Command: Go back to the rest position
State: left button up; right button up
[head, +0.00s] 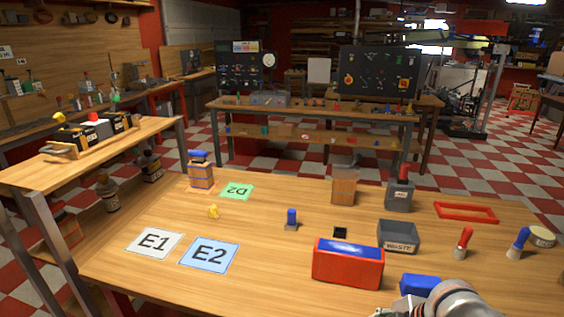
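Part of my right arm (450,301) shows at the bottom right edge of the head view, grey and rounded, over the near edge of the wooden table (190,290). Its fingers cannot be made out, so I cannot tell whether that gripper is open or shut, or holds anything. A blue block (420,285) lies right behind this arm part and is partly hidden by it. My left arm and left gripper are not in view.
A red box with a blue top (347,264) stands left of my arm. Behind are a grey WASTE bin (398,237), a red frame (465,212) and red-handled (463,243) and blue-handled (518,243) tools. Cards E1 (142,252) and E2 (226,266) lie left, with clear tabletop around.

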jog(key=s+d+m+t+h, duration=0.3)
jog(key=s+d+m+h, duration=0.65)
jog(key=s+d, duration=0.5)
jog(key=w+a+f+m+t+y, duration=0.1)
jog(key=a+f+t+y, duration=0.1)
jog(key=a+f+y, duration=0.2)
jog(key=w+a+f+m+t+y, duration=0.1)
jog(key=a+f+y, duration=0.3)
jog(key=a+f, duration=0.6)
jog(key=shift+w+a+m+t, duration=0.35)
jog(key=shift+a+m, duration=0.2)
jog(key=shift+a, duration=0.55)
jog(key=shift+y, duration=0.25)
